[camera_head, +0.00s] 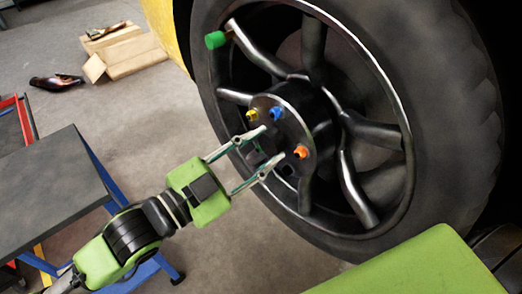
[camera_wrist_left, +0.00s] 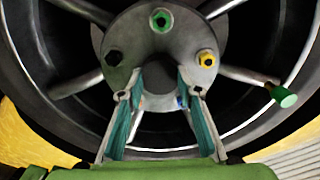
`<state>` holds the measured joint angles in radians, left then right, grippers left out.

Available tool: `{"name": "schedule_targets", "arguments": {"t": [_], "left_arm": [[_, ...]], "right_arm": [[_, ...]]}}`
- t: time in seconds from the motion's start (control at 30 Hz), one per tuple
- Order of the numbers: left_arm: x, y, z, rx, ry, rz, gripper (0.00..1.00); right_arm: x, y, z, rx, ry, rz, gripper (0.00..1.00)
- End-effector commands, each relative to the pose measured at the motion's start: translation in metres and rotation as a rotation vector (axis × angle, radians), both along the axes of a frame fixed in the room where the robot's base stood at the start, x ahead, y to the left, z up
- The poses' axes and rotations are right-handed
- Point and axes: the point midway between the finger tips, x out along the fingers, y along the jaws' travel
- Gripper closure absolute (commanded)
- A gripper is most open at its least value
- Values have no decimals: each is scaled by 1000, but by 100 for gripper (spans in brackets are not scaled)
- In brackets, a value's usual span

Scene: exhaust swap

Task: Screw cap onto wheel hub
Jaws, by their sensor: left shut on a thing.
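The wheel hub (camera_head: 322,122) is a dark round plate at the middle of the spoked wheel. In the head view it carries a yellow cap (camera_head: 252,114), a blue cap (camera_head: 276,113) and an orange cap (camera_head: 301,151). The left wrist view shows the hub face (camera_wrist_left: 145,48) close ahead, with a yellow cap (camera_wrist_left: 206,57) and a green-looking one (camera_wrist_left: 161,20). My left gripper (camera_head: 263,152) is at the hub's lower left, its fingers apart around a small dark piece. What that piece is, and whether it touches the hub, I cannot tell. My right gripper is not in view.
A green knob (camera_head: 215,40) sticks out near the wheel rim at the upper left. The dark tyre (camera_head: 440,110) surrounds the rim. A grey-topped table (camera_head: 45,190) stands at the left. Cardboard (camera_head: 130,53) and a dark bottle-like object (camera_head: 55,83) lie on the floor.

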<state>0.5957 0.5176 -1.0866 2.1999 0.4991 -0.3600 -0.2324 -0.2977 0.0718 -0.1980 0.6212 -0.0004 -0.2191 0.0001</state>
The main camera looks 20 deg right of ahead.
Motion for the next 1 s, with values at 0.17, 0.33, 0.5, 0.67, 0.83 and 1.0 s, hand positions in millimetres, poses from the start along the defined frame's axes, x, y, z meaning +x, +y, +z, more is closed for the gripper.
{"name": "schedule_targets", "arguments": {"t": [0.17,0.33,0.5,0.67,0.83,1.0], "left_arm": [[0,0,-3,8,-5,0,83],[1,1,-4,120,-308,0,83],[1,0,-2,269,-717,-1,83],[1,0,-2,350,-944,-2,83],[1,0,-3,361,-977,-1,83],[1,0,-3,360,-975,-1,50]], "right_arm": [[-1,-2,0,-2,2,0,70],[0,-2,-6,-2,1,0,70],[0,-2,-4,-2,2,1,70],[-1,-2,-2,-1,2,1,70],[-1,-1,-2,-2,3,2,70],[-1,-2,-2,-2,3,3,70]]}}
